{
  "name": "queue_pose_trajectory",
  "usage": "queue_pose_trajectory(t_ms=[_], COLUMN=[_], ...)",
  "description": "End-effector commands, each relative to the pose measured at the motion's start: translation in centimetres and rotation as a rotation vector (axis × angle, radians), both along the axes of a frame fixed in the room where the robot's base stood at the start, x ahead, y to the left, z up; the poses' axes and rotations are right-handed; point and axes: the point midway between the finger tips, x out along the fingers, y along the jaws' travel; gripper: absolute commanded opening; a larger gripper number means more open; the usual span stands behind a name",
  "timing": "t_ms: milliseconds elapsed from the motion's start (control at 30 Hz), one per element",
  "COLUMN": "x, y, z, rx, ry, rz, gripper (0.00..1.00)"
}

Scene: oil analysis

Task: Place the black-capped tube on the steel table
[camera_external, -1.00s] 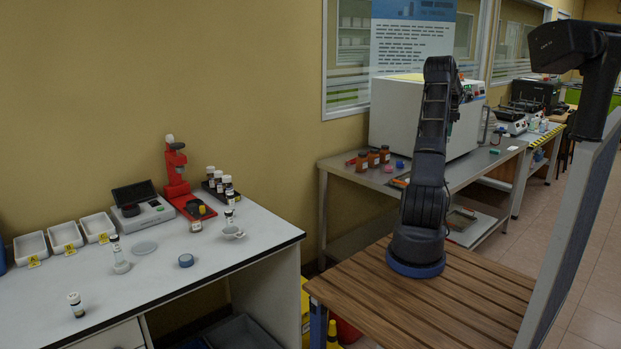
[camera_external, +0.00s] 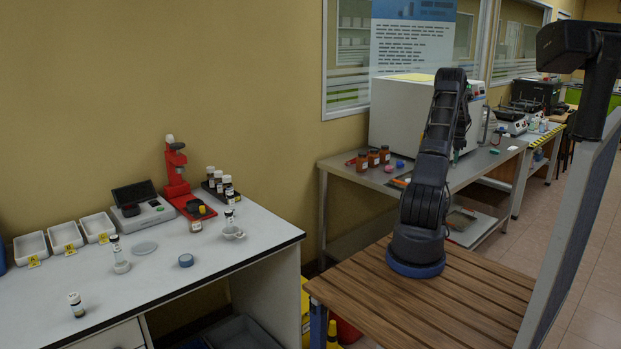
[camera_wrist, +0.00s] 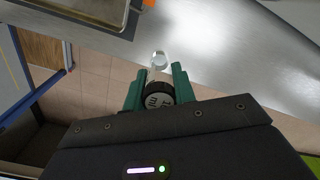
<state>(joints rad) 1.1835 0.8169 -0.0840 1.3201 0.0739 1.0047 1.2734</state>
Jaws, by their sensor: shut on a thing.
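The black-capped tube (camera_wrist: 159,88) is between the green fingers of my gripper (camera_wrist: 157,90) in the wrist view. Its dark cap with pale markings faces the camera, and its clear glass end shows beyond the fingertips. My gripper is shut on the tube near the cap. The steel table (camera_wrist: 225,50) lies beyond the fingertips, and the glass end overlaps its edge in the picture. I cannot tell the height gap. In the external view the steel table (camera_external: 345,168) stands behind my arm, which hides my gripper and the tube.
The white bench (camera_external: 150,275) holds vials and a red stand (camera_external: 176,175). Bare steel shows at the right in the wrist view.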

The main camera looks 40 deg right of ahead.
Motion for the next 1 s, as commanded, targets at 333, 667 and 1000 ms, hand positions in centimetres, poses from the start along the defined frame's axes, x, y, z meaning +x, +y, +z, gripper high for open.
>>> queue_pose_trajectory(t_ms=[333, 667, 1000], x=[-0.1, 0.0, 0.0], y=[0.0, 0.0, 0.0], z=[-2.7, -6.3, -6.5], rx=[0.0, 0.001, 0.0], ry=[0.0, 0.001, 0.0], rz=[-0.001, 0.0, 0.0], gripper=[0.05, 0.05, 0.05])
